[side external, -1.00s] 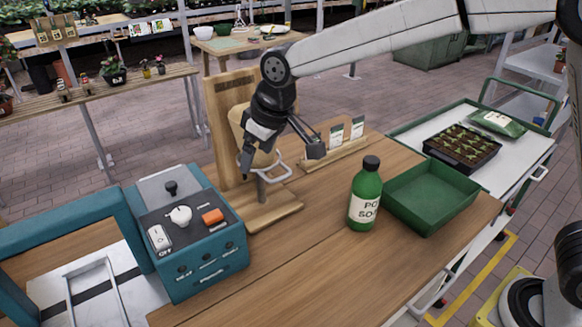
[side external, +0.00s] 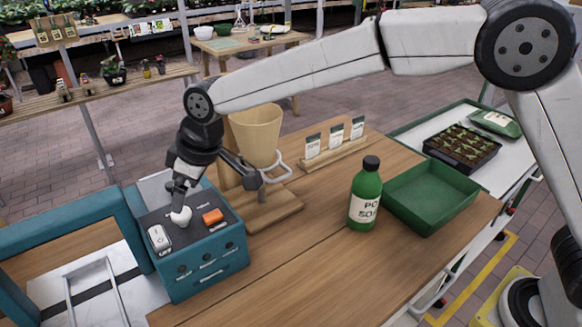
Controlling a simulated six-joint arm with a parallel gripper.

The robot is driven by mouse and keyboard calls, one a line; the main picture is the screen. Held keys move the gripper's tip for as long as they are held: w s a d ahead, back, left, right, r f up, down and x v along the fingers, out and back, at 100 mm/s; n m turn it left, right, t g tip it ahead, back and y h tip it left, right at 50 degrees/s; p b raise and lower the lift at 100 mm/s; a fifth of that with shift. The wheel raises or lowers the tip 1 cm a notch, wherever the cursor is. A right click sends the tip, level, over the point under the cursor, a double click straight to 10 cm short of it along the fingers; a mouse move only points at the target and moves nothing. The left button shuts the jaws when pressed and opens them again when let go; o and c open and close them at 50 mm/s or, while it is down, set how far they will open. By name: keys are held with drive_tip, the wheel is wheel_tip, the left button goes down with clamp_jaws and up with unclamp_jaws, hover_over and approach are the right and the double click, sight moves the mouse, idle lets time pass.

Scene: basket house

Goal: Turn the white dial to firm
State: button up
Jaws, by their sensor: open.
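The white dial (side external: 181,217) sits on the dark top panel of the teal control box (side external: 212,264), between a white switch and an orange button. My gripper (side external: 216,188) is open, with its two fingers spread wide. One finger reaches down at the dial and hides part of its far side; I cannot tell whether it touches. The markings around the dial are too small to read.
A white switch (side external: 159,237) and an orange button (side external: 212,216) flank the dial. Right of the box stands a wooden stand with a tan funnel (side external: 256,135). A green bottle (side external: 365,195) and green tray (side external: 430,197) stand farther right. The front tabletop is clear.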

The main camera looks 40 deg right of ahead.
sight(184, 213)
drive_tip(key=shift+x, duration=2.8)
clamp_jaws()
